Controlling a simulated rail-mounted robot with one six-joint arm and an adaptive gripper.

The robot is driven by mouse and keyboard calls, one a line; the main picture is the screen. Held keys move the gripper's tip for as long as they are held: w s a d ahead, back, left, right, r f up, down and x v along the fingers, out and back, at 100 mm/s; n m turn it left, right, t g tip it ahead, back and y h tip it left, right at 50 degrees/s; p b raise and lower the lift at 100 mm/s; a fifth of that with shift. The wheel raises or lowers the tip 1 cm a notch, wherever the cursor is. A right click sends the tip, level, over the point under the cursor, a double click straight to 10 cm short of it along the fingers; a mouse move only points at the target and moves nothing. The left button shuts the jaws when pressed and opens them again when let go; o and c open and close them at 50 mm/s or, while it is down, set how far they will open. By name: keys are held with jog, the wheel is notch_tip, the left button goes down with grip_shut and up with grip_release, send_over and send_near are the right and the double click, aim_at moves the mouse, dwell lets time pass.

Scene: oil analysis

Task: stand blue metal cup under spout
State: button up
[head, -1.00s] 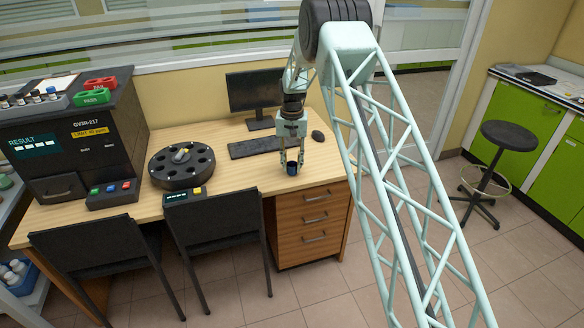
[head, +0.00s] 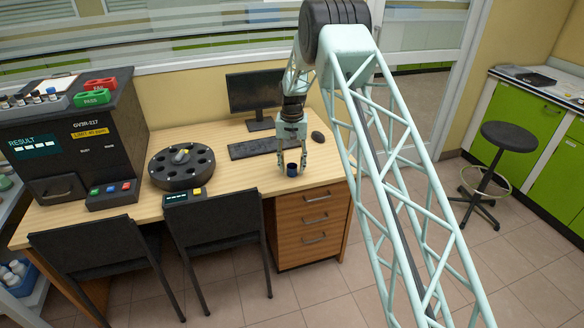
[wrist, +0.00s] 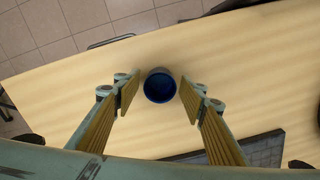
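The blue metal cup (head: 292,170) stands upright near the right front of the wooden desk. In the wrist view the cup (wrist: 159,86) is seen from above, and its dark blue inside looks empty. My gripper (head: 292,160) is over the cup, pointing down. Its two fingers (wrist: 160,95) are spread, one on each side of the cup, with a visible gap on both sides. I cannot make out a spout in either view.
A black carousel (head: 181,168) with holes and a grey analyser (head: 75,140) with a result screen stand on the left of the desk (head: 228,180). A keyboard (head: 254,149), monitor (head: 254,92) and mouse (head: 318,136) are behind the cup. Two chairs stand in front.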

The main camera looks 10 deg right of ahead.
jog(key=shift+r, duration=0.1)
notch_tip(320, 180, up, 12)
jog(key=p, duration=0.2)
dwell(0.6)
jog(key=shift+r, duration=0.15)
dwell(0.7)
